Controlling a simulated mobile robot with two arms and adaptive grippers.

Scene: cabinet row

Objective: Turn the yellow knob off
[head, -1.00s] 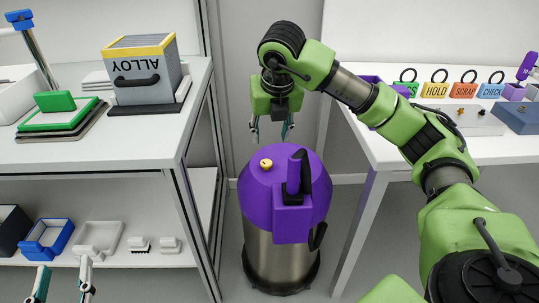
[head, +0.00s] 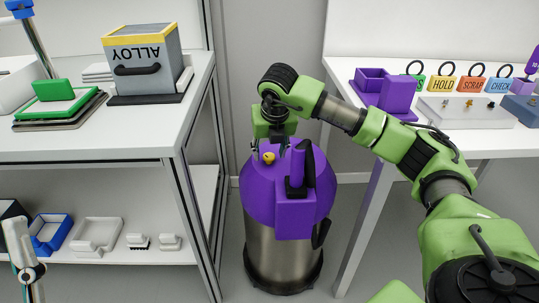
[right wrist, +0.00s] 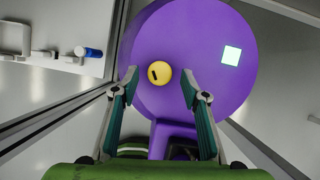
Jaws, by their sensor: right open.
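The yellow knob (head: 268,158) sits on top of a purple-domed steel canister (head: 262,190). In the right wrist view the knob (right wrist: 160,73) is round with a short dark mark on its face. My right gripper (head: 270,146) points down above the dome at the knob. In the right wrist view its open fingertips (right wrist: 158,80) lie on either side of the knob, with gaps showing; contact is not visible. Only a part of my left gripper (head: 22,250) shows at the lower left edge, and its opening cannot be judged.
A purple handle with a black lever (head: 297,170) rises from the dome beside the knob. A white bench with an ALLOY box (head: 145,70) stands at the left. A white table with labelled tags (head: 442,90) stands at the right. The floor between them is narrow.

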